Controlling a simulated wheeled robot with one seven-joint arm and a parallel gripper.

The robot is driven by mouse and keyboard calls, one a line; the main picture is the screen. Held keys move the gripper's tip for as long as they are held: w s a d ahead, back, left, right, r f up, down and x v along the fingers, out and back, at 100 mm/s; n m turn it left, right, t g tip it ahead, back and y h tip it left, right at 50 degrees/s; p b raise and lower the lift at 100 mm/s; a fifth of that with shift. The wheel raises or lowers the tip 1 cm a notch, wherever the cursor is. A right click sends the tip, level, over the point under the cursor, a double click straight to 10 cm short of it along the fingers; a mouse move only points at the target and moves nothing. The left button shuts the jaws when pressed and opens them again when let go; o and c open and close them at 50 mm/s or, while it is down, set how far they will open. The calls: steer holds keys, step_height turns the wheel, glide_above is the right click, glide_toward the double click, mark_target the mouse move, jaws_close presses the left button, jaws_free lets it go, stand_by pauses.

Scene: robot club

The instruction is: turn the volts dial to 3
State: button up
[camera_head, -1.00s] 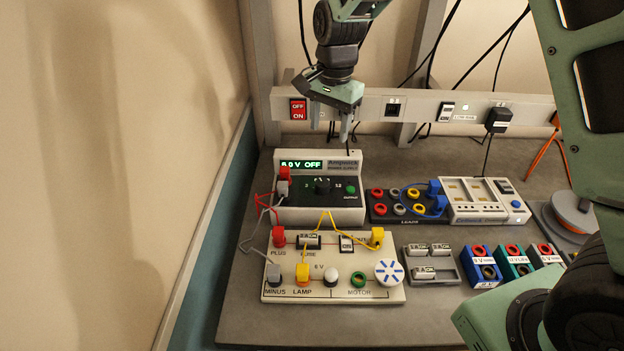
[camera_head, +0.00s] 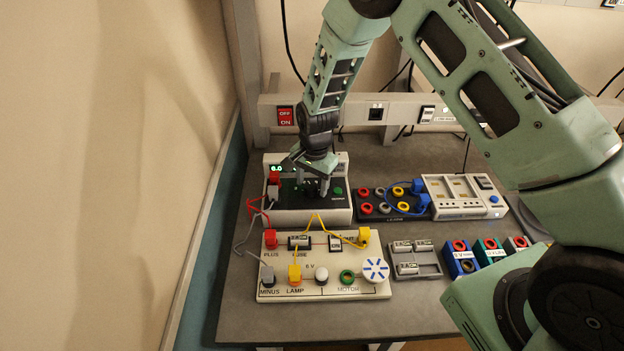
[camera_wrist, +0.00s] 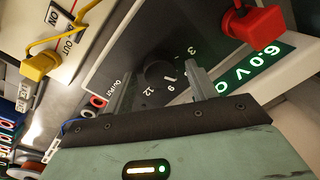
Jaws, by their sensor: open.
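The power supply (camera_head: 338,208) stands at the back left of the bench, with a dark sloped front panel. Its volts dial (camera_wrist: 158,74) is a black knob with the marks 3, 6, 9 and 12 around it in the wrist view. The green display (camera_wrist: 246,77) reads 6.0 V and part of an O. My gripper (camera_head: 314,190) is over the panel and hides the dial in the head view. In the wrist view my gripper (camera_wrist: 160,88) is open, with one finger on each side of the dial, not visibly pressing on it.
A red plug (camera_wrist: 252,25) with a grey plug below sits at the panel's left. In front lies a white circuit board (camera_head: 330,290) with yellow leads. A socket block (camera_head: 368,215) is close on the right. The left wall (camera_head: 130,180) is near.

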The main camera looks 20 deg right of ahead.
steer(key=shift+f, duration=0.15)
steer(key=shift+c, duration=0.4)
steer(key=c, duration=0.9)
steer(key=shift+n+b, duration=0.4)
steer(key=shift+b, duration=0.05)
steer(key=n+b, duration=0.2)
steer(key=shift+w+f+n, duration=0.1)
steer(key=shift+n, duration=0.3)
steer(key=n+b, duration=0.2)
steer(key=n, duration=0.3)
steer(key=shift+a+b, duration=0.1)
steer(key=shift+b, duration=0.3)
steer(key=shift+n, duration=0.3)
